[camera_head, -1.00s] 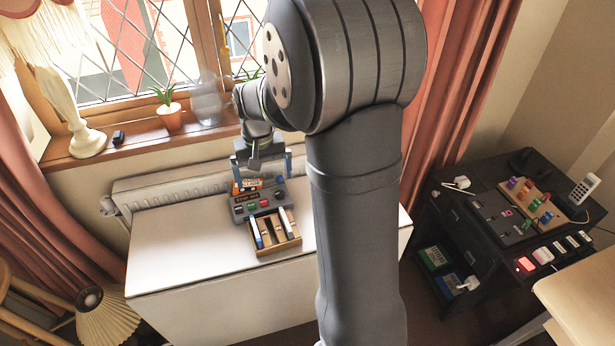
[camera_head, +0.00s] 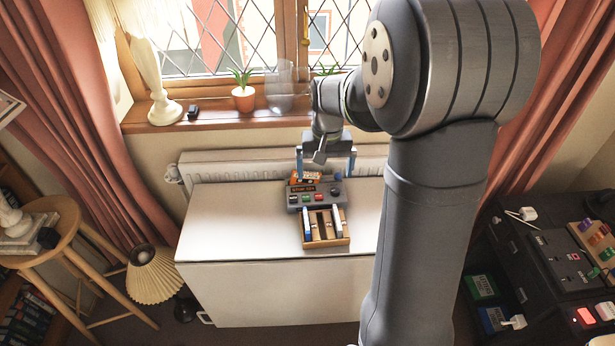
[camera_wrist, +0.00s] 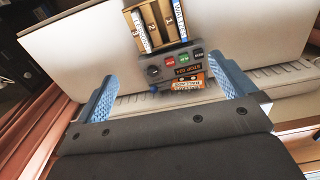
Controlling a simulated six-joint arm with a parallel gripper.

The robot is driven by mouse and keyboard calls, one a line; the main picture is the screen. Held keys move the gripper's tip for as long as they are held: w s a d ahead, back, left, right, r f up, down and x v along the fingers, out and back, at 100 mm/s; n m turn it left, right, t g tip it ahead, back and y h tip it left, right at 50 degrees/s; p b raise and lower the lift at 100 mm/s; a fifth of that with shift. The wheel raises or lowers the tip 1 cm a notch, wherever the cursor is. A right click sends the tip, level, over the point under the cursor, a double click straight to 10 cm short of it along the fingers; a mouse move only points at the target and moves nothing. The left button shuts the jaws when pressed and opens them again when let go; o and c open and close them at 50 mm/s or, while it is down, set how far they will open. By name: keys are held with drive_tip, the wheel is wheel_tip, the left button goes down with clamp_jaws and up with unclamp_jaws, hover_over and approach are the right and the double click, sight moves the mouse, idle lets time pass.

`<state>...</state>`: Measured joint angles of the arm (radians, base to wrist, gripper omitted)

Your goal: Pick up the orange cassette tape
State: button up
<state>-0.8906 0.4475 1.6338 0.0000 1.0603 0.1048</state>
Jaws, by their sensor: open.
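The orange cassette tape (camera_head: 305,177) sits at the back of a grey control box with coloured buttons (camera_head: 314,196), on the white cabinet top (camera_head: 215,215). In the wrist view the cassette (camera_wrist: 188,83) shows an orange body with a pale label. My gripper (camera_head: 326,167) is open above the back of the box, its two blue fingers to either side of the cassette's place. In the wrist view the gripper (camera_wrist: 168,88) has the cassette between its fingers, nearer the right one and apart from both. Whether the cassette stands in a slot is not clear.
A wooden rack (camera_head: 326,232) with numbered slots and a few upright cases is in front of the box. A radiator (camera_head: 240,166) and windowsill (camera_head: 210,118) are behind. The cabinet top's left side is clear. A dark cart (camera_head: 540,265) with devices stands to the right.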

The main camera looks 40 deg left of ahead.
idle(0.4)
drive_tip(key=c, duration=1.4)
drive_tip(key=m, duration=1.7)
hover_over(305, 172)
wheel_tip(305, 172, down, 3)
wheel_tip(305, 172, down, 17)
drive_tip(key=shift+r, duration=0.1)
drive_tip(key=shift+f, duration=0.25)
